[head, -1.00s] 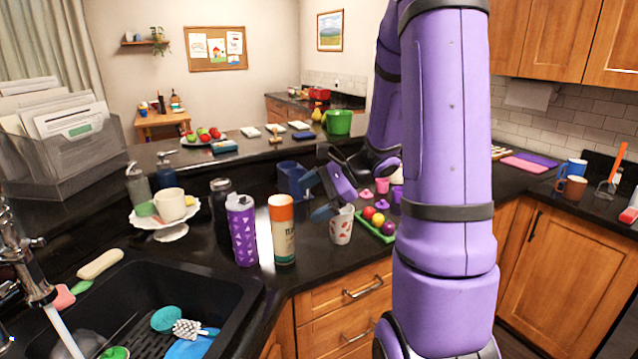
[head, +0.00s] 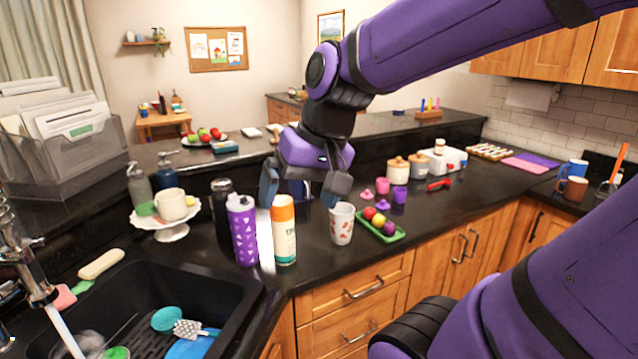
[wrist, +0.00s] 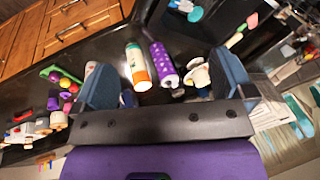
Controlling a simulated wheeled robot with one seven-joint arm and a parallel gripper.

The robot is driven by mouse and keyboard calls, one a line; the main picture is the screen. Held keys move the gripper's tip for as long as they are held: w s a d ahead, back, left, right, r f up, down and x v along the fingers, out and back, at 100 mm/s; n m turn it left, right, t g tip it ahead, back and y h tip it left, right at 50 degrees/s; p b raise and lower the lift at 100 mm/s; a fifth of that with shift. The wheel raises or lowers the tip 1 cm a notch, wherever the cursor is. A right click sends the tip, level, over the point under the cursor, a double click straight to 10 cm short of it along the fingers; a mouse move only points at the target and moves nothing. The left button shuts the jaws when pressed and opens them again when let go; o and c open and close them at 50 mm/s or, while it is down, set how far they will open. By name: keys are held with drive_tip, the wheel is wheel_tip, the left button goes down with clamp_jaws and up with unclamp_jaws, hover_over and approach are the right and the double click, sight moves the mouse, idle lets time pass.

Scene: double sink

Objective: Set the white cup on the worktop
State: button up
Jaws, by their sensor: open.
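A plain off-white cup (head: 172,204) stands upright on a white footed stand (head: 172,230) left of the bottles. A white tumbler with red marks (head: 342,224) stands upright on the dark worktop (head: 430,215). My gripper (head: 303,192) points down, open and empty, above the worktop behind the bottles. It is well right of the off-white cup and just behind and left of the tumbler. In the wrist view the stand (wrist: 199,76) shows beside the right finger, and the left finger partly hides the tumbler (wrist: 90,70).
A purple bottle (head: 243,230), an orange-capped bottle (head: 283,232) and a dark flask (head: 221,205) stand between gripper and stand. A green fruit tray (head: 392,233) is right of the tumbler. The sink (head: 150,285) is front left. A blue item behind my gripper is mostly hidden.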

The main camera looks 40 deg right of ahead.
drive_tip(key=s+r+n+t+h, duration=0.2)
drive_tip(key=s+n, duration=0.1)
drive_tip(key=shift+s+a+r+n, duration=0.1)
drive_tip(key=shift+s+r+n, duration=0.2)
drive_tip(key=shift+r, duration=0.05)
